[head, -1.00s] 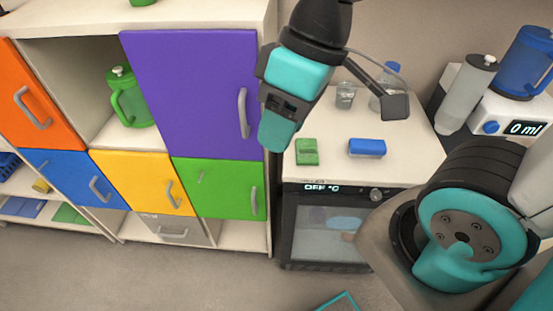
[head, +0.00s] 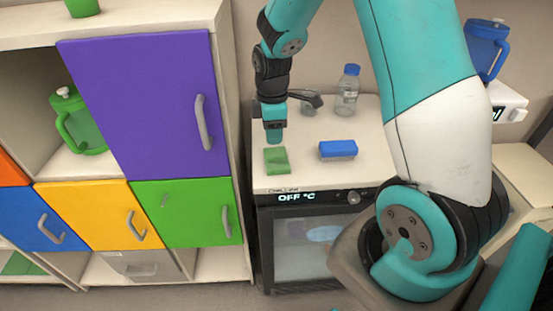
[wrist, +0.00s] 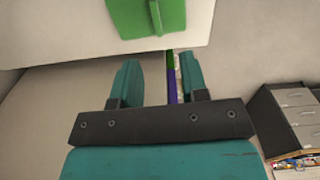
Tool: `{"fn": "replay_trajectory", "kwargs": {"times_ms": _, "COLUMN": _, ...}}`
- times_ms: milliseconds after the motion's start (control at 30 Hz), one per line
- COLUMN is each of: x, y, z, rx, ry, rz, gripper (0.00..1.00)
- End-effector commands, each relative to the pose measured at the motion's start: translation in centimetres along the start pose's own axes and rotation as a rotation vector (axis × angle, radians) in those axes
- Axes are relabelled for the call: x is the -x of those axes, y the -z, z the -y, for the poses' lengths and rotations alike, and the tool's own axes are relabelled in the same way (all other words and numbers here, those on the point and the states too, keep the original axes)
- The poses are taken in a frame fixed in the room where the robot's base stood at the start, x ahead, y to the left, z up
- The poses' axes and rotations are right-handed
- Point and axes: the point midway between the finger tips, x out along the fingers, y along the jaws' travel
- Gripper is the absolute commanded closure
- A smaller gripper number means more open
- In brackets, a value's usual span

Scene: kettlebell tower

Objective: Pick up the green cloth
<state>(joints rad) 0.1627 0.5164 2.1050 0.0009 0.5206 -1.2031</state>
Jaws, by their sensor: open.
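The green cloth (head: 276,160) lies flat on the white counter top, near its front left corner. It has a raised ridge across it. It also shows at the top of the wrist view (wrist: 135,18), cut off by the picture's edge. My gripper (head: 274,138) points down just behind the cloth in the head view, close to it and apparently above the counter. In the wrist view the two fingers (wrist: 158,65) are apart with nothing between them, and the cloth lies beyond their tips.
A blue block-like item (head: 338,149) lies to the right of the cloth. A bottle with a blue cap (head: 347,92) and a small glass vessel (head: 311,103) stand behind. The purple door (head: 145,105) of the cabinet is left of the counter. The counter's front edge is close to the cloth.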

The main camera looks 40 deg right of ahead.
Motion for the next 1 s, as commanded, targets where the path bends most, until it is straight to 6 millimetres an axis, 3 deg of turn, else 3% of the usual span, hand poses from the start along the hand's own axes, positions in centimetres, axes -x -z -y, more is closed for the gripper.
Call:
{"fn": "replay_trajectory", "kwargs": {"times_ms": 100, "x": -1.9, "y": 0.0, "z": 0.1, "rx": 0.0, "ry": 0.003, "rz": 0.001, "gripper": 0.6}}
{"fn": "replay_trajectory", "kwargs": {"times_ms": 367, "x": -3.8, "y": 0.1, "z": 0.0, "rx": 0.0, "ry": 0.003, "rz": 0.0, "gripper": 0.6}}
{"fn": "replay_trajectory", "kwargs": {"times_ms": 633, "x": -7.6, "y": 0.3, "z": -0.2, "rx": 0.0, "ry": 0.002, "rz": 0.0, "gripper": 0.6}}
{"fn": "replay_trajectory", "kwargs": {"times_ms": 933, "x": -8.2, "y": 0.3, "z": -0.3, "rx": 0.0, "ry": -0.001, "rz": -0.001, "gripper": 0.6}}
{"fn": "replay_trajectory", "kwargs": {"times_ms": 1000, "x": -8.2, "y": 0.3, "z": -0.3, "rx": 0.0, "ry": -0.001, "rz": -0.001, "gripper": 0.73}}
